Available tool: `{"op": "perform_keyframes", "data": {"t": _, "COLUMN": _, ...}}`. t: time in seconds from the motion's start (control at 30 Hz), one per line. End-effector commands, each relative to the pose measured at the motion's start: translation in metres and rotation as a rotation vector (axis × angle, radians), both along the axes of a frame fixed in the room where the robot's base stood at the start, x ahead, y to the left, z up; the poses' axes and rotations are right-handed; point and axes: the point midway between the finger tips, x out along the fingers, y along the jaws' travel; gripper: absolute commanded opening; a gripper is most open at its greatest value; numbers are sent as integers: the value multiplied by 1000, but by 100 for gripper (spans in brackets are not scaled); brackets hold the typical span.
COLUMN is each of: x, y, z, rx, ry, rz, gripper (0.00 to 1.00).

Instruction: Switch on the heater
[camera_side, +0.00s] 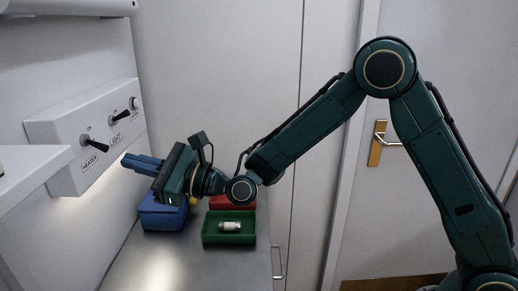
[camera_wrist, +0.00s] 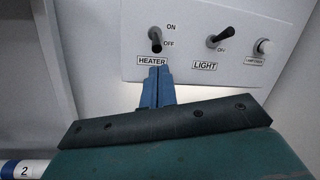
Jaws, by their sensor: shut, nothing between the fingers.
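The heater switch (camera_wrist: 155,38) is a dark toggle on the white wall panel (camera_wrist: 135,70), above the label HEATER. Its lever appears tilted down, beside the OFF mark. In the side view the heater switch (camera_side: 93,142) sticks out at the near left part of the panel. My gripper (camera_wrist: 160,70) has its blue fingers shut and empty, just below the HEATER label in the wrist view. In the side view my gripper (camera_side: 126,161) points left at the panel, lower than the switch. Fingers and lever appear apart.
The light switch (camera_wrist: 221,37) and a round white knob (camera_wrist: 263,47) sit right of the heater switch. A white shelf (camera_side: 30,172) juts out at left. Below my gripper stand a blue bin (camera_side: 163,217), a red bin (camera_side: 219,202) and a green bin (camera_side: 229,240) holding a small pale cylinder (camera_side: 230,226).

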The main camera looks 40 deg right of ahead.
Motion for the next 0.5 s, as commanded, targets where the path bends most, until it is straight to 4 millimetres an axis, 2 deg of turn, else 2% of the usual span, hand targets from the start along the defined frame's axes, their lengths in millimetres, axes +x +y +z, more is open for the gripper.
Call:
{"op": "perform_keyframes", "data": {"t": 0.3, "x": 25, "y": 20, "z": 6, "rx": 0, "ry": -1, "rz": 3, "gripper": 0}}
{"op": "perform_keyframes", "data": {"t": 0.5, "x": 34, "y": 27, "z": 9, "rx": -1, "ry": -1, "rz": 1, "gripper": 0}}
